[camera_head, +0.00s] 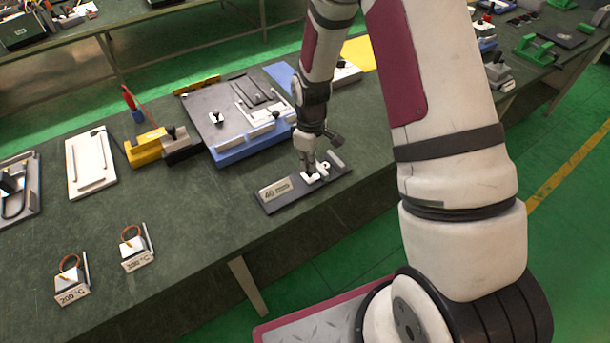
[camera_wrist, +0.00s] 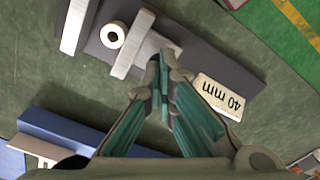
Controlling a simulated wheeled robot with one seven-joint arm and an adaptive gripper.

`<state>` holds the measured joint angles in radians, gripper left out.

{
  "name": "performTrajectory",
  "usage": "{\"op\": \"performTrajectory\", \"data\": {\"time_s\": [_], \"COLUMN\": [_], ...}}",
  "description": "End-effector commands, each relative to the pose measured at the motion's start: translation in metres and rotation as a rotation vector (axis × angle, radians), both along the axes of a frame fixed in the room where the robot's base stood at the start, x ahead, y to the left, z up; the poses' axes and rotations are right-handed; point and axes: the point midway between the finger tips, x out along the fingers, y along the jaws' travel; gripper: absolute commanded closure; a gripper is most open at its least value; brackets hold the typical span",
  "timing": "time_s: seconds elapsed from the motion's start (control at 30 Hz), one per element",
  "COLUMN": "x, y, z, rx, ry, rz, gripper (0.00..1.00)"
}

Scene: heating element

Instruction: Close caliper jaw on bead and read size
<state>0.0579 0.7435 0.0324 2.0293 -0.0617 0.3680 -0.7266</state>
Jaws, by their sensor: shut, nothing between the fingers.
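The caliper is a dark flat plate (camera_head: 290,204) near the bench's front edge, also in the wrist view (camera_wrist: 190,35). In the wrist view a white ring-shaped bead (camera_wrist: 113,34) lies on it between two pale bars. The outer bar (camera_wrist: 74,27) is on the left; the other, the jaw (camera_wrist: 131,45), is nearer my fingers. A label (camera_wrist: 218,95) reads 40 mm. My gripper (camera_wrist: 164,60) is shut and empty, fingertips close beside the jaw; I cannot tell whether they touch. It also shows in the head view (camera_head: 308,172), partly covering the jaw.
A blue-edged fixture board (camera_head: 248,148) stands behind the caliper. A yellow and black block (camera_head: 155,147) and a white plate (camera_head: 91,163) are further left. Two small stands (camera_head: 72,282) (camera_head: 137,250) marked with temperatures sit at the front left. The bench between is clear.

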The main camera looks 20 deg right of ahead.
Motion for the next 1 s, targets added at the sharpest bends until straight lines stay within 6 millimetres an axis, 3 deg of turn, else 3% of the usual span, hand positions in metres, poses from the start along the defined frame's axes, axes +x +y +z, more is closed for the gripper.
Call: {"op": "performTrajectory", "data": {"time_s": [1.0], "x": [0.000], "y": [-0.013], "z": [-0.005], "rx": [0.001], "ry": [0.009], "rz": [-0.002], "gripper": [1.00]}}
